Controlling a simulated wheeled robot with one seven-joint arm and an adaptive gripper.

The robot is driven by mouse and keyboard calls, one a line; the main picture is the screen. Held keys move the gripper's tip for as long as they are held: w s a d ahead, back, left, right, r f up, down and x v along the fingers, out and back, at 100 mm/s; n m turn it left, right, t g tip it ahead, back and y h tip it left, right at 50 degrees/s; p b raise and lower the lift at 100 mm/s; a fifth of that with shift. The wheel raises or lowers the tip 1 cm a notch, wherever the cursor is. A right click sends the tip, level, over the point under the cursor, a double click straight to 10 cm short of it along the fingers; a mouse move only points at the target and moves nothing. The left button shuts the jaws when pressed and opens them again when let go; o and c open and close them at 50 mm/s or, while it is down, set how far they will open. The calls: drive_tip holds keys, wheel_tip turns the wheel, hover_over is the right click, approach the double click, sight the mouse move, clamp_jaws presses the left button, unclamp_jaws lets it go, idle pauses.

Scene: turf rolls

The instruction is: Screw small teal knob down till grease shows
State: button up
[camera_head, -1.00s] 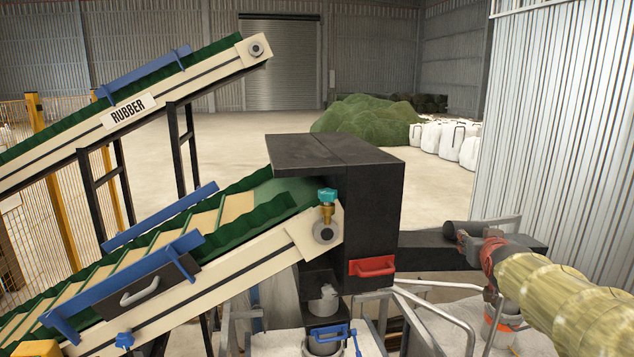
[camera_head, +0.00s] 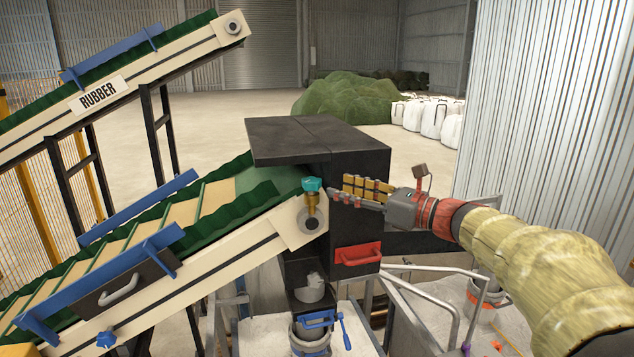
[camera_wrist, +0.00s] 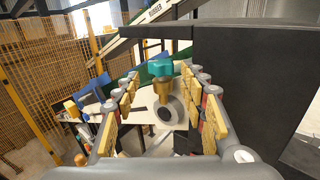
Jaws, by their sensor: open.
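The small teal knob (camera_head: 312,185) sits on top of a brass grease cup (camera_head: 311,202), upright at the upper end of the lower conveyor, above the roller bearing (camera_head: 312,223). My gripper (camera_head: 345,193) is open just right of the knob, its fingers pointing left at it. In the wrist view the teal knob (camera_wrist: 161,68) and brass body (camera_wrist: 163,92) stand centred beyond and between the spread fingertips of my gripper (camera_wrist: 160,80). The fingers do not appear to touch the knob. No grease can be made out at this size.
A black housing (camera_head: 350,155) stands right behind the knob, with a red handle (camera_head: 358,254) on its front. The lower conveyor (camera_head: 190,275) slopes down to the left, with blue guards. A blue-handled clamp (camera_head: 325,320) is below. Metal railings (camera_head: 430,285) stand at lower right.

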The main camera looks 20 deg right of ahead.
sight(319, 183)
drive_tip(key=shift+p+x, duration=1.5)
drive_tip(key=shift+x, duration=2.45)
drive_tip(key=shift+w, duration=0.1)
drive_tip(key=shift+c, duration=1.3)
drive_tip(key=c, duration=0.6)
drive_tip(key=shift+f+t+h+b, duration=0.15)
drive_tip(key=shift+t+h+b, duration=0.15)
drive_tip(key=shift+b, duration=0.45)
